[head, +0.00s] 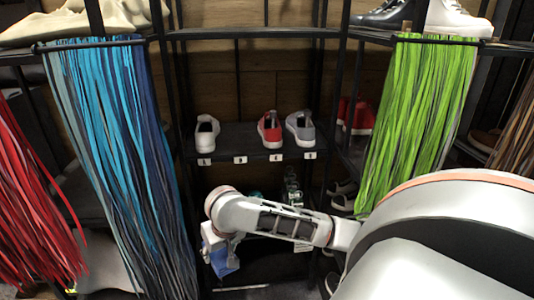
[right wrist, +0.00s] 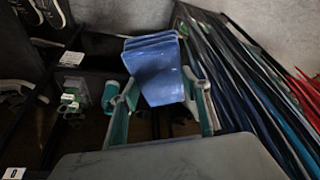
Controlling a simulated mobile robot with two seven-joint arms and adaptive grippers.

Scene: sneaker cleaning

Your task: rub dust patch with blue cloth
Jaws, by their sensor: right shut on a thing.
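My right gripper (head: 216,243) hangs low in front of the middle shelf unit, pointing down. It is shut on a blue cloth (head: 222,262), which shows just below it. In the right wrist view the folded blue cloth (right wrist: 155,65) stands out between the two fingers of the right gripper (right wrist: 160,90). I cannot make out a dust patch in either view. Three sneakers stand in a row on the middle shelf: a white one (head: 206,132), a red one (head: 270,128) and a grey one (head: 300,127). My left gripper is not in view.
Blue lace strips (head: 115,150) hang left of the shelf (head: 225,150), green ones (head: 415,110) right of it, and red ones (head: 30,200) at the far left. Small bottles (head: 292,192) stand below the shelf. In the right wrist view dark strips (right wrist: 240,80) hang close beside the gripper.

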